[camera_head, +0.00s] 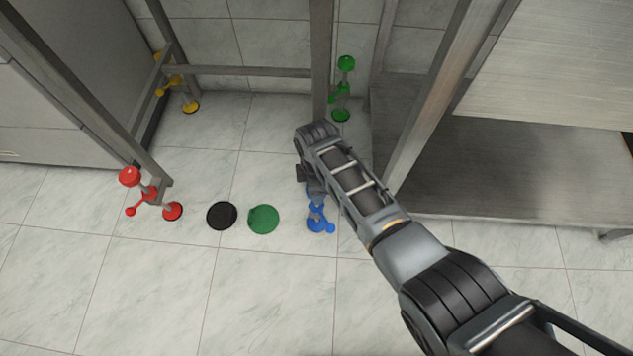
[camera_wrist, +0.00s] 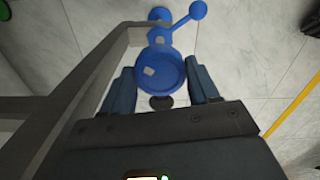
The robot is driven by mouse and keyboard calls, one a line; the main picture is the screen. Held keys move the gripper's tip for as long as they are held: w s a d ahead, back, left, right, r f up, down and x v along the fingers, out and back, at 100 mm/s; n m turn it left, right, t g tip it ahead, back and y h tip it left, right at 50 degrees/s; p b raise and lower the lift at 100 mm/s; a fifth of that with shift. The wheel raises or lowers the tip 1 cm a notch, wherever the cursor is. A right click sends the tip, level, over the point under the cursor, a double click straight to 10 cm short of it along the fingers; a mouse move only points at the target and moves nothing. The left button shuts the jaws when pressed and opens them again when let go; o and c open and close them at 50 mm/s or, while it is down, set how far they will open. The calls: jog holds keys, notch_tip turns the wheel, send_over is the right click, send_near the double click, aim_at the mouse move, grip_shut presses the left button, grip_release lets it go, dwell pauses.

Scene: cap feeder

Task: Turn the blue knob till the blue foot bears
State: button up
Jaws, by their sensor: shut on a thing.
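The blue knob (camera_wrist: 160,73) is round with a small pale mark on its top. It sits between the two fingers of my gripper (camera_wrist: 161,84), which is shut on it. Beyond it in the wrist view are a blue lever with a ball end (camera_wrist: 197,10) and the blue foot (camera_wrist: 159,14). In the camera_head view my gripper (camera_head: 314,184) points down at the blue leveller and hides the knob. The blue foot (camera_head: 317,227) shows low, close to the floor; I cannot tell whether it bears.
Red (camera_head: 172,211), yellow (camera_head: 190,106) and green (camera_head: 341,114) levelling feet stand at other frame legs. A black disc (camera_head: 221,215) and a green disc (camera_head: 263,219) lie on the tiles to the left. A metal leg rises close beside the blue knob.

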jog(key=m+p, duration=0.1)
jog(key=m, duration=1)
jog(key=shift+r+p, duration=0.1)
jog(key=shift+p, duration=0.25)
jog(key=m, duration=0.3)
jog(key=shift+m, duration=0.4)
jog(key=m, duration=0.3)
jog(key=shift+m, duration=0.3)
jog(key=m, duration=0.3)
jog(key=shift+m+p, duration=0.3)
jog(key=shift+p, duration=0.05)
jog(key=m, duration=2.1)
jog(key=shift+m, duration=2.7)
